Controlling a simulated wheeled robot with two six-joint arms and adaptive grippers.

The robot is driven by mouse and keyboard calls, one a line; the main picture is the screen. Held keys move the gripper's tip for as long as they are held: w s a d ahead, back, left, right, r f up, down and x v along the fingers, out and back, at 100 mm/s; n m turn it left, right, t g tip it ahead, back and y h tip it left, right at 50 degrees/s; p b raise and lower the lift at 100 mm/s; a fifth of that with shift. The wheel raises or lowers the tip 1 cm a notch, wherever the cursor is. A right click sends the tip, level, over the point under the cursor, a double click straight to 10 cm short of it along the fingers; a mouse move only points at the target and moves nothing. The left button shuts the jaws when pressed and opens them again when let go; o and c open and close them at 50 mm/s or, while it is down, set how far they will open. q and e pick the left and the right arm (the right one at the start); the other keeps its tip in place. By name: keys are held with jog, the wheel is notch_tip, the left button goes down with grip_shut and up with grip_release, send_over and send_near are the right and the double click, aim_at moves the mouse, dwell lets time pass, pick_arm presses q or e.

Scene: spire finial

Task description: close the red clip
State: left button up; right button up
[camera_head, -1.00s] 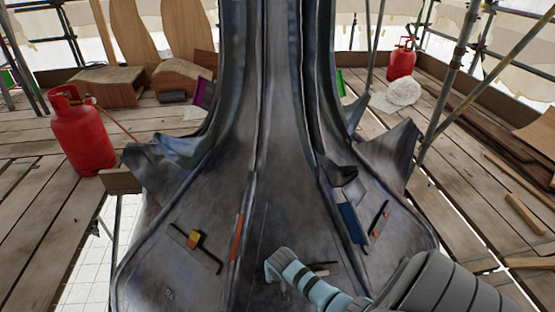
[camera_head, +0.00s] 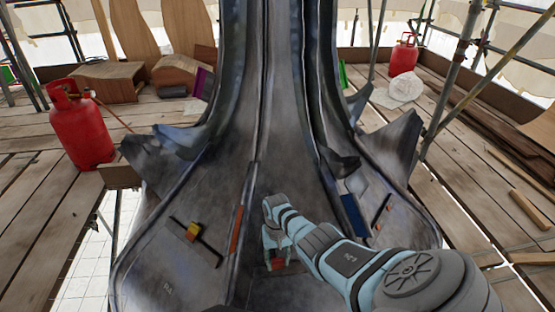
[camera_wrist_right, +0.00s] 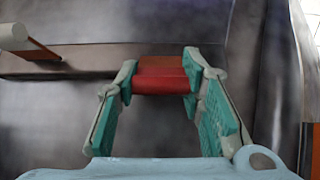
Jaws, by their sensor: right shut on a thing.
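The red clip (camera_wrist_right: 160,80) sits against the grey metal sheet, between the two teal fingers of my right gripper (camera_wrist_right: 163,77) in the right wrist view. The fingers press on its two ends. In the head view a small red patch of the clip (camera_head: 278,265) shows at the lower middle, below my right wrist, with the right gripper (camera_head: 277,258) around it. How far the clip is turned is hard to tell. My left gripper is not in view.
A yellow-orange clip on a dark bar (camera_head: 193,231) lies on the left panel. An orange strip (camera_head: 236,228) and a blue strip (camera_head: 353,214) flank the middle panel. A dark bar with an orange piece (camera_head: 383,211) is at right. Red gas cylinders (camera_head: 82,130) stand on the planks.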

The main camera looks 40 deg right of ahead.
jog(key=shift+w+a, duration=0.1)
jog(key=shift+w, duration=0.05)
jog(key=o, duration=1.2)
jog(key=shift+r, duration=0.1)
notch_tip(320, 180, up, 12)
jog(key=w, duration=0.1)
jog(key=shift+d, duration=0.4)
